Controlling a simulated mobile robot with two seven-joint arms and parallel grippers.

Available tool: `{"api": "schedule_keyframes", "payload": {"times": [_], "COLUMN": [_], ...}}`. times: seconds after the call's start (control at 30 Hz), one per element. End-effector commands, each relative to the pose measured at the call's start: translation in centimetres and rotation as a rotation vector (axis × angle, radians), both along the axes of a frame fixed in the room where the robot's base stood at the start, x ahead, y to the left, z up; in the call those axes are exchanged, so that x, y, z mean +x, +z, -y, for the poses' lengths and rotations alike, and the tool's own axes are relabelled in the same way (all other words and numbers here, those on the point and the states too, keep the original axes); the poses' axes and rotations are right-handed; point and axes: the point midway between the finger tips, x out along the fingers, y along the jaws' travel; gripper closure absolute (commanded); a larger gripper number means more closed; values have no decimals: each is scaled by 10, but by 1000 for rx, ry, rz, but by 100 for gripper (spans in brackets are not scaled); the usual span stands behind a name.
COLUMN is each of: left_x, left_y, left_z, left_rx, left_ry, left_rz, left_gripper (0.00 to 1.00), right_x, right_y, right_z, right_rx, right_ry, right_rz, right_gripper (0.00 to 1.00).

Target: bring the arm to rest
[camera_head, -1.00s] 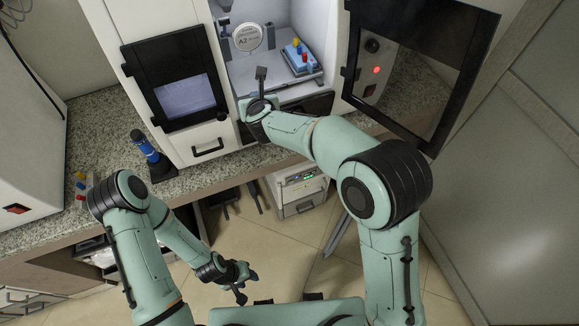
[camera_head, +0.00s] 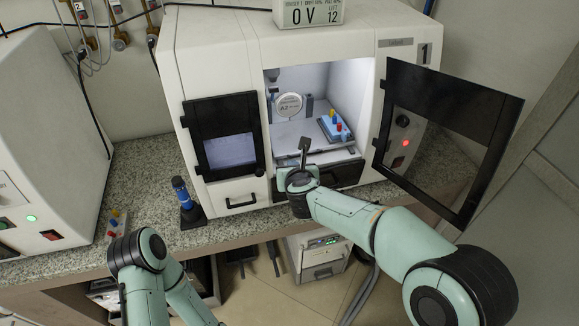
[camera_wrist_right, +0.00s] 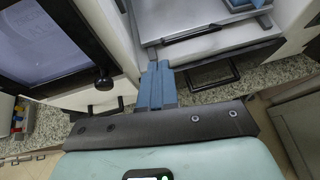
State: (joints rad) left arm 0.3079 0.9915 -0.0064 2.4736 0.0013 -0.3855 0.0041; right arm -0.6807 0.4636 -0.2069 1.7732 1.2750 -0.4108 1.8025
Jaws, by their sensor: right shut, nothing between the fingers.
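My right arm (camera_head: 375,228) reaches from the lower right toward the white machine (camera_head: 215,70). My right gripper (camera_head: 300,178) is in front of the lower edge of the machine's open chamber. In the right wrist view its blue fingers (camera_wrist_right: 157,82) are together and empty, pointing toward the machine front. I cannot tell from the pictures whether they touch it. My left arm (camera_head: 140,255) shows at the bottom left, and its gripper is out of frame.
The machine's dark-framed door (camera_head: 452,140) stands open at the right. Inside the chamber is a blue block (camera_head: 333,128) with coloured pegs. A blue-and-black tool (camera_head: 185,200) stands on the speckled counter (camera_head: 150,180). A white cabinet (camera_head: 45,150) is at the left.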

Motion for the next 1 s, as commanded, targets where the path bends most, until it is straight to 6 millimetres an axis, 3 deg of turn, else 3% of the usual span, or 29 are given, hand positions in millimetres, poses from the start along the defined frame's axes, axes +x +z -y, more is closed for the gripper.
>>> {"api": "schedule_keyframes", "payload": {"times": [0.1,0.3,0.53,0.63,0.77,0.87,1.0], "left_x": [-2,-3,-3,-3,-3,-3,-3], "left_y": [-3,-4,-4,-4,-4,-4,-4], "left_z": [0,0,0,0,0,0,0], "left_rx": [-1,0,0,0,0,0,0], "left_ry": [-1,-1,-1,-1,-1,0,-1], "left_rz": [-2,-3,-3,-3,-3,-3,-4], "left_gripper": [57,57,57,57,57,57,57], "right_x": [-23,-46,-53,-52,-49,-55,-86], "right_y": [13,26,29,14,-44,-113,-210], "right_z": [6,9,11,16,38,65,103], "right_rx": [2,0,-6,-65,-313,-586,-921], "right_ry": [-3,-2,-3,19,135,311,647], "right_rz": [0,-2,-3,-13,-53,-114,-209], "right_gripper": [100,100,100,100,100,100,100]}}
